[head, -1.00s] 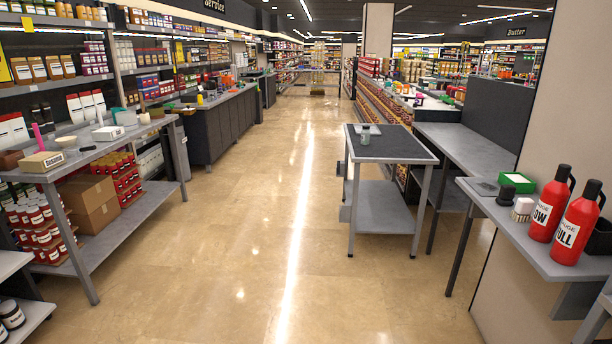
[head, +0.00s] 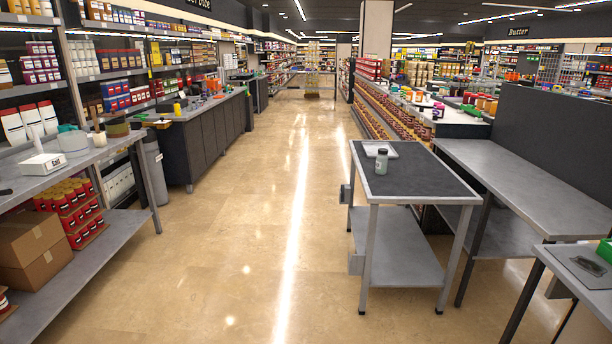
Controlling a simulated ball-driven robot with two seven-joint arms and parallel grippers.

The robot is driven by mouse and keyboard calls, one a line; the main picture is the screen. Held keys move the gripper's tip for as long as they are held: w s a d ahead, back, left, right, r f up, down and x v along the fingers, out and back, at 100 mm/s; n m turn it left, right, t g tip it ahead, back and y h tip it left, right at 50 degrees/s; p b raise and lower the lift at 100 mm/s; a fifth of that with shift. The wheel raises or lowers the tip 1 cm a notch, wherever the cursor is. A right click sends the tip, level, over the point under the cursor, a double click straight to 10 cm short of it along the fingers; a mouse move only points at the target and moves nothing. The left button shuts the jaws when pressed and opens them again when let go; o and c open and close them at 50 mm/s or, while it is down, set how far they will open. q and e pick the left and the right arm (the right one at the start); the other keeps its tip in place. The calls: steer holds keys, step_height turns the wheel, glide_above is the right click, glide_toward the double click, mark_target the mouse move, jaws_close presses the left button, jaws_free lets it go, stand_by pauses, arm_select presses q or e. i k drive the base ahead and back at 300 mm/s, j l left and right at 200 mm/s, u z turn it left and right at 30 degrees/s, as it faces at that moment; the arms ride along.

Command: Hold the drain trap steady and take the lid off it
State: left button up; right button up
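A small clear jar-like container with a pale top (head: 381,160), which may be the drain trap, stands upright on the dark mat of a wheelless grey cart-like table (head: 420,182) ahead and to the right. It is too small to tell how its lid sits. A pale shallow tray (head: 380,149) lies just behind it on the same tabletop. Neither of my grippers shows in the head view.
A long grey bench (head: 500,172) stands right of the table, with another bench corner (head: 570,272) nearer right. A shelf bench (head: 95,155) with boxes below lines the left. The floor aisle (head: 260,220) between is clear.

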mark_target(381, 168)
steer(key=i+z, duration=0.1)
steer(key=i, duration=0.55)
steer(key=i+j+z, duration=0.1)
steer(key=i, duration=0.5)
steer(key=i+j, duration=0.2)
steer(key=i, duration=0.45)
steer(key=l+z, duration=0.05)
